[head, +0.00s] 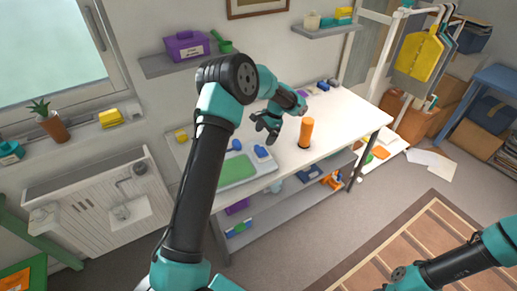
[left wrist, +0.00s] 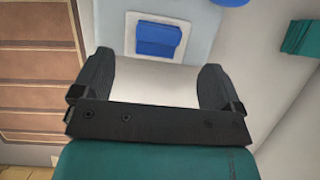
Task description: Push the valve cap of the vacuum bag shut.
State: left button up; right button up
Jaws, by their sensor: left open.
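The vacuum bag (head: 268,175) looks like a pale grey-blue flat sheet on the white table, and it shows at the top of the left wrist view (left wrist: 199,40). The valve cap (head: 262,152) is a small blue block on a white square patch of the bag. In the left wrist view the blue cap (left wrist: 158,38) lies beyond the fingers, between their lines; I cannot tell whether it is raised. My left gripper (head: 266,128) is open and empty above the table, behind the cap in the head view, touching nothing visible. My right gripper is out of view.
An orange cylinder (head: 306,133) stands upright right of my left gripper. The white table (head: 345,115) is clear farther right. A shelf (head: 280,208) runs below.

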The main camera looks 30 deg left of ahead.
aim_at(258, 149)
pick_arm(q)
jog(key=x, duration=0.7)
jog(key=shift+f, duration=0.35)
jog(key=c, duration=0.9)
jog(key=shift+c, duration=0.2)
jog(key=shift+s, duration=0.1)
jog(key=o, duration=0.9)
jog(key=shift+o, duration=0.2)
